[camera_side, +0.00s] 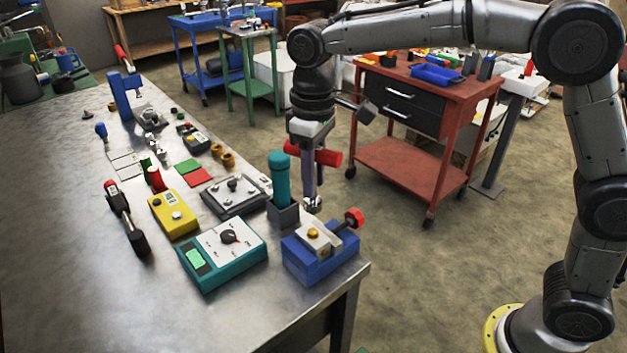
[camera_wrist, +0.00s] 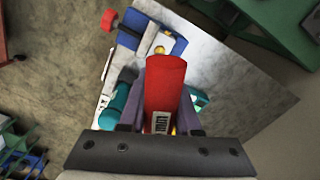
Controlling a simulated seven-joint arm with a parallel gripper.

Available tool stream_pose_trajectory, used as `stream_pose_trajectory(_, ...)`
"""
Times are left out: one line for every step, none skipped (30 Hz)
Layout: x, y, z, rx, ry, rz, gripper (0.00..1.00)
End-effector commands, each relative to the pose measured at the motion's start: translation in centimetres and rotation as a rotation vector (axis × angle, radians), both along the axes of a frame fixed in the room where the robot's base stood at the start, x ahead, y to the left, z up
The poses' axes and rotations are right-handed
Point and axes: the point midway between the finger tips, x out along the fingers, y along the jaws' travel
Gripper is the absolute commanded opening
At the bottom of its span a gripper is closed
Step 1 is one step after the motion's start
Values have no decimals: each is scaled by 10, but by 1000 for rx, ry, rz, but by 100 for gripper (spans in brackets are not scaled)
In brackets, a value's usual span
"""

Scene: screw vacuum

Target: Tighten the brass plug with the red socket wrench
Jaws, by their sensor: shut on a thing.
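My gripper (camera_side: 314,165) is shut on the red socket wrench (camera_side: 327,157) and holds it above the front right corner of the bench. In the wrist view, the wrench's red handle (camera_wrist: 165,85) lies between the purple fingers of my gripper (camera_wrist: 160,118). A metal socket end (camera_side: 313,204) hangs below the fingers. The brass plug (camera_side: 313,232) sits in a pale metal block held in a blue vise (camera_side: 318,262) with a red knob. The socket end is above the plug and apart from it. The plug also shows in the wrist view (camera_wrist: 159,50).
A teal-handled tool (camera_side: 279,178) stands in a dark grey holder (camera_side: 283,212) close beside the wrench. A teal meter box (camera_side: 223,253), a yellow box (camera_side: 173,214) and a grey fixture (camera_side: 234,196) stand to the left. The bench front (camera_side: 110,305) is clear.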

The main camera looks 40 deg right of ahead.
Motion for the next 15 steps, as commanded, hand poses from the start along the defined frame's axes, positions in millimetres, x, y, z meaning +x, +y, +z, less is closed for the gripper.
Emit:
stream_pose_trajectory(0,0,0,1,-2,1,0)
stream_pose_trajectory(0,0,0,1,-2,1,0)
stream_pose_trajectory(0,0,0,1,-2,0,0)
stream_pose_trajectory(0,0,0,1,-2,0,0)
stream_pose_trajectory(0,0,-1,0,-1,0,0)
stream_pose_trajectory(0,0,-2,0,-1,0,0)
stream_pose_trajectory(0,0,-3,0,-1,0,0)
stream_pose_trajectory(0,0,-4,0,-1,0,0)
stream_pose_trajectory(0,0,-6,0,0,0,0)
stream_pose_trajectory(0,0,-8,0,0,1,0)
stream_pose_trajectory(0,0,-10,0,1,1,0)
stream_pose_trajectory(0,0,-12,0,1,1,0)
stream_pose_trajectory(0,0,-14,0,0,1,0)
stream_pose_trajectory(0,0,-16,0,-1,1,0)
stream_pose_trajectory(0,0,-19,0,0,1,0)
